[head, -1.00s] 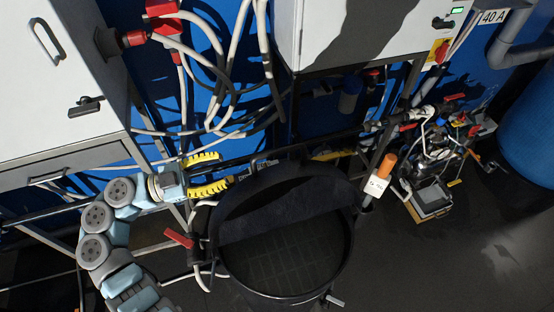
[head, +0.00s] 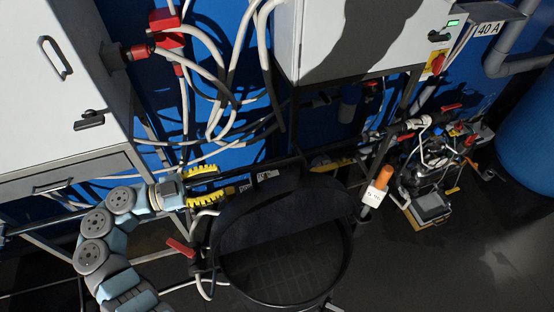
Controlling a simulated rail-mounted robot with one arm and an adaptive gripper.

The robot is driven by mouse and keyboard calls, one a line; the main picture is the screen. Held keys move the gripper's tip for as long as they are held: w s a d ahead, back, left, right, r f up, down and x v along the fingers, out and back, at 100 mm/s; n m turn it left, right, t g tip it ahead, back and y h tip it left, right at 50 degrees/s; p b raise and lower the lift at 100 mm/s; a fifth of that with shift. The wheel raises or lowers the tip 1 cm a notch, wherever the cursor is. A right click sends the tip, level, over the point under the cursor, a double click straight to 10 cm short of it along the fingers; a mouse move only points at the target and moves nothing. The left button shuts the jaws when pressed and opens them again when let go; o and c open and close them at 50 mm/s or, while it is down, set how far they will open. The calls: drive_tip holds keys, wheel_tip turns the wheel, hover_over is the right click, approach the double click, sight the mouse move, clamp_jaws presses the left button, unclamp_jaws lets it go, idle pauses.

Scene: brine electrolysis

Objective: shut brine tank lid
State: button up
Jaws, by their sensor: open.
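The brine tank (head: 348,262) is a black round vessel at the lower middle of the head view, its top open toward me. A dark interior with a faint grid pattern shows inside its rim. A lighter black area (head: 280,212) fills the rear part of the opening; I cannot tell whether it is the raised lid or the inner wall. My gripper (head: 222,182) has yellow ribbed fingers, spread apart and pointing right. It is empty, at the rear left of the tank, close to its rim in the picture. Whether it touches anything is unclear.
A red-handled valve (head: 181,247) and white hoses sit left of the tank. An orange-topped probe (head: 383,177) stands at its right. A grey cabinet (head: 60,90) and looping cables are behind. Cluttered equipment (head: 435,165) lies right; the floor at lower right is clear.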

drive_tip(key=shift+w+d+r+p, duration=0.1)
drive_tip(key=shift+d+r+p, duration=0.25)
drive_tip(key=shift+p, duration=0.55)
drive_tip(key=p, duration=0.2)
approach(298, 159)
drive_tip(key=x, duration=0.4)
drive_tip(key=shift+w+d+f, duration=0.2)
drive_tip(key=shift+d, duration=0.05)
clamp_jaws()
